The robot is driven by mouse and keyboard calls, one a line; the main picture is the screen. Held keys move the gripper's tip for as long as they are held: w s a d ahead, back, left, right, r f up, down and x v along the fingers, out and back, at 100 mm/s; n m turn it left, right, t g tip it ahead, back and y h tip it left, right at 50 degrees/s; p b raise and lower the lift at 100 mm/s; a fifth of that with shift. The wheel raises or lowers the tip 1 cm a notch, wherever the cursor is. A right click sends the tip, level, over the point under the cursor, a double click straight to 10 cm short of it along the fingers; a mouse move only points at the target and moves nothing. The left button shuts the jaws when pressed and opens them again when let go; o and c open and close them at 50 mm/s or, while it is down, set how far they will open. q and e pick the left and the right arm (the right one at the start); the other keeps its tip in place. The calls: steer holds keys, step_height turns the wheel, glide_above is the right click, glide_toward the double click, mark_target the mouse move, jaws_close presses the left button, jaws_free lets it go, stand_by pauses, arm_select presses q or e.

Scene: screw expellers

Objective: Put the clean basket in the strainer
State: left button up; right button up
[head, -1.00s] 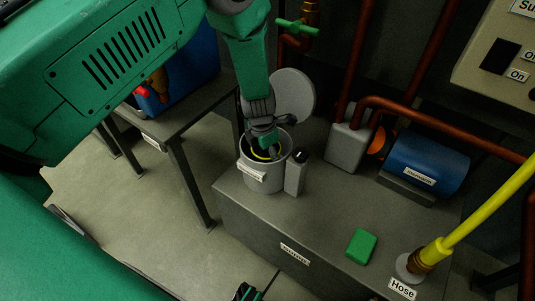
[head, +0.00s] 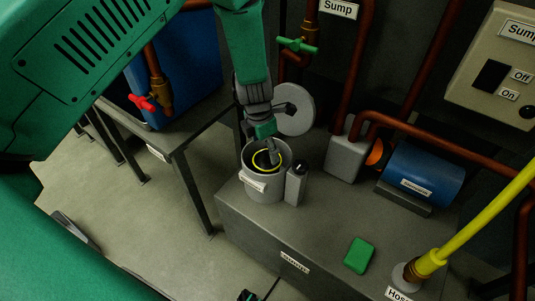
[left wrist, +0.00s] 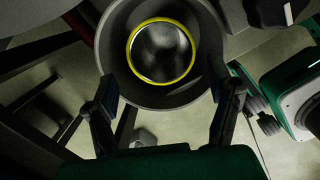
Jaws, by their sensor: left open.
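The strainer is a grey, labelled cylindrical pot (head: 262,184) standing open on the grey bench. The basket, with a yellow rim (head: 264,168), sits inside it. In the left wrist view the basket's yellow rim (left wrist: 132,52) forms a ring within the strainer's wide grey wall (left wrist: 112,30), and its inside looks dark grey and empty. My left gripper (head: 271,143) is just above the strainer's mouth. In the left wrist view its two fingers (left wrist: 165,98) are wide apart with nothing between them. A dark and green part at the head view's bottom edge may be my right gripper (head: 248,296).
A round grey lid (head: 296,110) stands open behind the strainer, and a small grey post (head: 296,185) is beside it. A green block (head: 360,256), a blue pump (head: 425,172) and a yellow hose (head: 480,220) are to the right. The bench between them is clear.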

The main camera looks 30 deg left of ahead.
arm_select(q)
steer(key=r, duration=0.3)
steer(key=shift+s+a+r+p, duration=0.1)
steer(key=shift+s+r+p, duration=0.05)
steer(key=shift+s+p, duration=0.15)
steer(key=shift+w, duration=0.1)
